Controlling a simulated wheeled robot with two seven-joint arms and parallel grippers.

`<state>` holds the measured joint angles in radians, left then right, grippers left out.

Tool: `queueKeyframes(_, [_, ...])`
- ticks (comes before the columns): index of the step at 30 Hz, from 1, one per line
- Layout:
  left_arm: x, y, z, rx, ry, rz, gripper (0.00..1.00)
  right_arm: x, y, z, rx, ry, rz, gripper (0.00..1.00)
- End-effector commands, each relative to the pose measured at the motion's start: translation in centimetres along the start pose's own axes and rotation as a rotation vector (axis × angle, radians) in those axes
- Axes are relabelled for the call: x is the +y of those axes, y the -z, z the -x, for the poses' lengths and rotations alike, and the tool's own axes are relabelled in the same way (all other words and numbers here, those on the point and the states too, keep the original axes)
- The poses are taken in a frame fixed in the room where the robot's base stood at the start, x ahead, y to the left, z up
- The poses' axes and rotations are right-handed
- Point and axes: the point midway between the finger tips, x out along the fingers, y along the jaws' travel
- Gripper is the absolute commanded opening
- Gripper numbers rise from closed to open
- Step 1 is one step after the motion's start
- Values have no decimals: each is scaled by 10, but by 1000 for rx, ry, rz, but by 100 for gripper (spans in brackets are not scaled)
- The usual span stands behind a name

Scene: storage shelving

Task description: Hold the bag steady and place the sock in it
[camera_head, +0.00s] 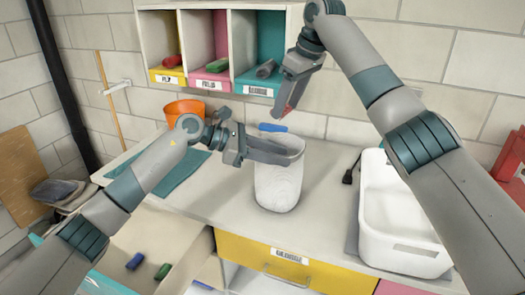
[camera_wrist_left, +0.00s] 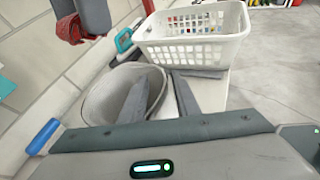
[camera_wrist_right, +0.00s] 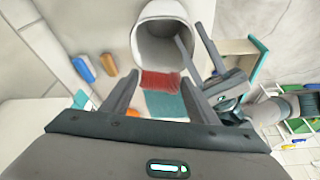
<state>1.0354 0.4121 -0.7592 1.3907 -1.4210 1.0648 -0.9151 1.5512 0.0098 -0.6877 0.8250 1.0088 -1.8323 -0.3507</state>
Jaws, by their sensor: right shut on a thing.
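The white bag (camera_head: 278,187) stands upright and open-topped on the counter; it also shows in the left wrist view (camera_wrist_left: 98,101) and right wrist view (camera_wrist_right: 160,42). My left gripper (camera_head: 288,154) is at its rim. In the left wrist view its fingers (camera_wrist_left: 160,88) straddle the bag wall, one inside and one outside, with a gap between them. My right gripper (camera_head: 287,108) is above the bag, shut on the red sock (camera_wrist_right: 160,80). The sock also shows in the left wrist view (camera_wrist_left: 70,28). In the head view it is mostly hidden by the fingers.
A white basket (camera_head: 402,215) stands at right. An orange pot (camera_head: 184,110) and teal cloth (camera_head: 165,170) are at left. A blue-handled item (camera_head: 272,128) lies behind the bag. Cubbies (camera_head: 222,90) hang on the wall. Yellow drawer (camera_head: 285,262) is below the counter.

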Motion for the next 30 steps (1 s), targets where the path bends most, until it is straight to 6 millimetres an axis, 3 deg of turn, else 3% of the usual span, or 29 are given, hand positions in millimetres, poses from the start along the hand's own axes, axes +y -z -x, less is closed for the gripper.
queueKeyframes(6, [0,0,-17,1,1,0,29,0,0,0,0,0,0,33])
queueKeyframes(17, [0,0,-19,1,0,0,29,0,0,0,0,0,0,33])
queueKeyframes(21, [0,0,-19,1,0,0,0,0,0,0,0,0,0,33])
queueKeyframes(30, [0,0,-19,1,0,0,0,0,-1,-2,0,0,0,33])
